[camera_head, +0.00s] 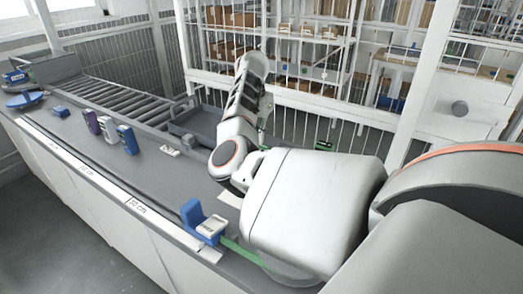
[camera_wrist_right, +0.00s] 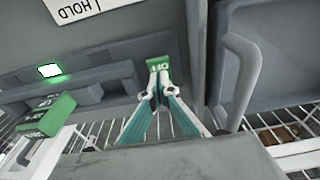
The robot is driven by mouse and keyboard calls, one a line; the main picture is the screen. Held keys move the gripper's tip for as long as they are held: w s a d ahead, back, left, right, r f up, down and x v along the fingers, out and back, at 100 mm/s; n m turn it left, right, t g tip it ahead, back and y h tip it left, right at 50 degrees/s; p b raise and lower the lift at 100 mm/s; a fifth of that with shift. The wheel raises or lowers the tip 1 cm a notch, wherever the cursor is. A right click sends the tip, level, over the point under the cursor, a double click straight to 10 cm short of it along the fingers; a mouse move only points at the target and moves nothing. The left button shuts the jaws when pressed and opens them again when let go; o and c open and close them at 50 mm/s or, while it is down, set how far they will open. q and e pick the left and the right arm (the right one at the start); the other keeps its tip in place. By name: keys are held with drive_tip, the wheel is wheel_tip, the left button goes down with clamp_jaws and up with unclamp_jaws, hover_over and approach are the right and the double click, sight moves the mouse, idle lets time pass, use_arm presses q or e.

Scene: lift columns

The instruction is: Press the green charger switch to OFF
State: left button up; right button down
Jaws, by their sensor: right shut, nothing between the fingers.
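The green charger switch (camera_wrist_right: 158,62), with what looks like OFF lettering turned around on it, is in the upper middle of the right wrist view, against a grey panel. My right gripper (camera_wrist_right: 157,84) is shut and empty, with its fingertips at the switch's lower edge. I cannot tell whether they touch it or are just in front of it. In the head view my right arm hides much of the middle, and I cannot make out the switch there for certain. My left gripper is not in view.
In the wrist view, a grey handle (camera_wrist_right: 240,75) stands right of the switch, a lit green indicator (camera_wrist_right: 50,70) is at left, and a green-topped box (camera_wrist_right: 45,117) is below it. In the head view, a counter (camera_head: 95,160) holds small boxes and a roller conveyor (camera_head: 115,98).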

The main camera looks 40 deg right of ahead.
drive_tip(key=shift+f+b, duration=1.5)
drive_tip(key=shift+b, duration=0.1)
idle(2.0)
drive_tip(key=shift+r, duration=0.1)
drive_tip(key=shift+r+p, duration=1)
drive_tip(key=shift+r, duration=2.45)
